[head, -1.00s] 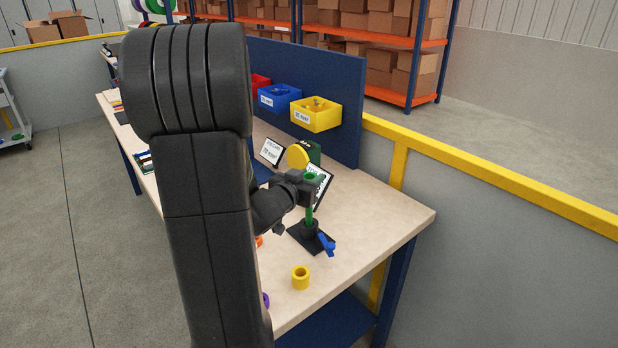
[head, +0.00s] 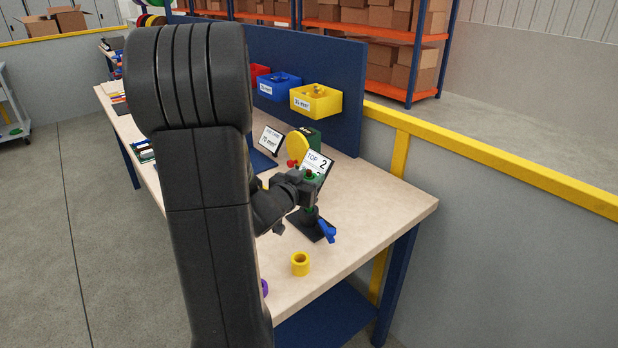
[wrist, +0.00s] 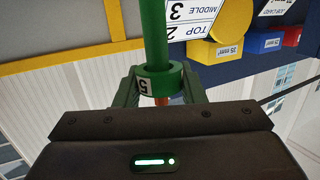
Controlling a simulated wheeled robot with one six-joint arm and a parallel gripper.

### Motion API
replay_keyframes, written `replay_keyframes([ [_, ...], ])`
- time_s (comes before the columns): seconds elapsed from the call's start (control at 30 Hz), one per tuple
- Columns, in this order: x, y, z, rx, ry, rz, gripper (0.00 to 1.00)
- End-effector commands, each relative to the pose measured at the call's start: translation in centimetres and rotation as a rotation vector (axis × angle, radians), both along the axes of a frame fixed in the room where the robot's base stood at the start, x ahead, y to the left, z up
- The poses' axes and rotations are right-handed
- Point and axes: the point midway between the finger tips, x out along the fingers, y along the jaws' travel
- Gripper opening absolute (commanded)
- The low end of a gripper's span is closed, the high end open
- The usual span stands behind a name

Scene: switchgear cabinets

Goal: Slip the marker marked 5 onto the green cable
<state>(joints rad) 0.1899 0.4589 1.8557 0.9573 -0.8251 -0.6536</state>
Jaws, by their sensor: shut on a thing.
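The green marker ring marked 5 (wrist: 160,82) is between the fingers of my gripper (wrist: 158,92) in the wrist view. My gripper is shut on it. The ring sits around the green cable (wrist: 154,32), close to its end. The cable's reddish tip (wrist: 162,101) shows past the ring. In the head view my gripper (head: 309,184) is at the top of the upright cable, and the ring (head: 309,180) is partly hidden by the jaws. The cable's lower part (head: 311,211) runs down into a black stand (head: 302,226) with a blue lever (head: 327,231).
A card reading TOP 2 (head: 316,163) stands just behind my gripper. A yellow ring (head: 300,264) lies near the bench's front edge, with a purple one (head: 264,288) partly behind my arm. Yellow (head: 316,104) and blue (head: 280,90) bins hang on the back panel.

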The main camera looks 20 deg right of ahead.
Motion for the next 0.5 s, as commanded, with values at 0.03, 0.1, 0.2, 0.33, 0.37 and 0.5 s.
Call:
replay_keyframes([
  [0.03, 0.01, 0.01, -0.20, 0.000, 0.000, 0.000, 0.15],
  [0.1, 0.00, 0.01, -0.25, 0.000, 0.000, 0.000, 0.15],
  [0.2, 0.00, 0.01, -0.23, 0.000, 0.000, 0.000, 0.15],
  [0.33, 0.00, 0.00, -0.21, 0.000, 0.000, 0.000, 0.15],
  [0.37, 0.00, 0.00, -0.21, -0.001, 0.001, 0.000, 0.38],
  [0.5, 0.00, 0.00, -0.21, -0.001, 0.001, 0.000, 0.62],
])
